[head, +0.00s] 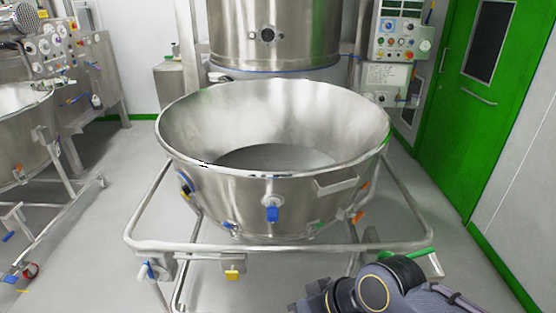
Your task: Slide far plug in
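A large steel bowl (225,187) stands on a tubular trolley frame (190,246) in the middle of the head view. A blue plug-like fitting (272,213) is on the bowl's front wall. A dark and blue fitting (186,185) is on its left side, and an orange one (358,216) on its right. I cannot tell which of these is the far plug or how deep any sits. My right arm (375,292) bends in at the bottom right, in front of the trolley. Its fingertips cannot be made out. My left gripper is out of view.
A steel vessel (280,40) stands behind the bowl. A control panel (398,30) and a green door (470,110) are at the right. Another bowl trolley (20,140) stands at the left. The grey floor (450,235) right of the trolley is clear.

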